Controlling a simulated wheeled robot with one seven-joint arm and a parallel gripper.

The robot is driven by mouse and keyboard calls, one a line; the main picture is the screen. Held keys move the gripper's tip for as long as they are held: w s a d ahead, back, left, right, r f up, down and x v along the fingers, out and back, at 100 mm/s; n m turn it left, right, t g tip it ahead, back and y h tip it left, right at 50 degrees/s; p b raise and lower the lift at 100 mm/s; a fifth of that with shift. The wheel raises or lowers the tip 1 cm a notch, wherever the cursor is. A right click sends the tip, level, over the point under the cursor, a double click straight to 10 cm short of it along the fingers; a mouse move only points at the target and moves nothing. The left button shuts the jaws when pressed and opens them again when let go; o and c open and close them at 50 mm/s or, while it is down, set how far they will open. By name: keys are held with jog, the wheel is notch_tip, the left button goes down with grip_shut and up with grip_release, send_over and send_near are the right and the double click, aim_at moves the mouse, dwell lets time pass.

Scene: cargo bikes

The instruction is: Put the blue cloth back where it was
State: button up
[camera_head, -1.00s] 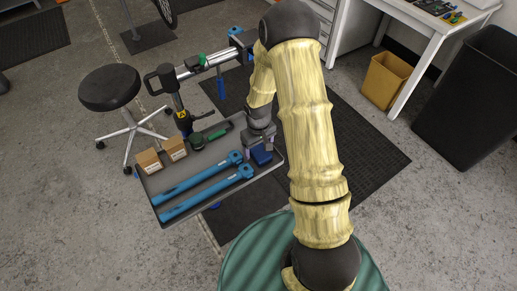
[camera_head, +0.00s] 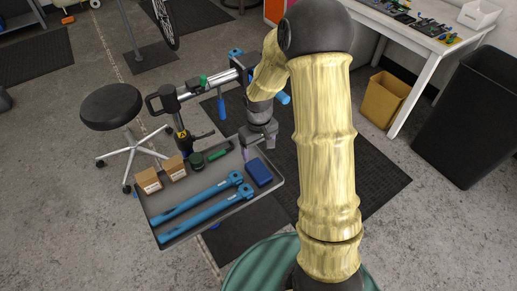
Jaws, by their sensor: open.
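The blue cloth (camera_head: 259,172) is a small folded dark blue block. It lies flat on the right part of the grey tray (camera_head: 176,238), beside the heads of two blue wrenches (camera_head: 200,205). My gripper (camera_head: 247,158) is open and empty, pointing down just above the tray's back right part. It is a little behind and left of the cloth and looks apart from it. The fingertips are small in this view.
Two small cardboard boxes (camera_head: 148,181) and a green-and-black tool (camera_head: 215,155) share the tray. A repair stand clamp (camera_head: 190,90) rises behind it. A black stool (camera_head: 110,105) is at left; a white bench (camera_head: 425,35) and black bin (camera_head: 462,118) are at right.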

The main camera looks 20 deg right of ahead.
jog(key=s+r+m+t, duration=0.2)
jog(key=s+r+m, duration=0.1)
jog(key=s+r, duration=0.7)
jog(key=s, duration=0.4)
jog(key=shift+s+r+m+t, duration=0.2)
jog(key=shift+r+m+t, duration=0.1)
jog(key=shift+r, duration=0.1)
jog(key=p+v, duration=0.2)
jog(key=w+p+v, duration=0.1)
jog(key=p+v, duration=0.2)
jog(key=shift+r+p, duration=0.3)
jog(key=shift+r, duration=0.05)
dwell(0.4)
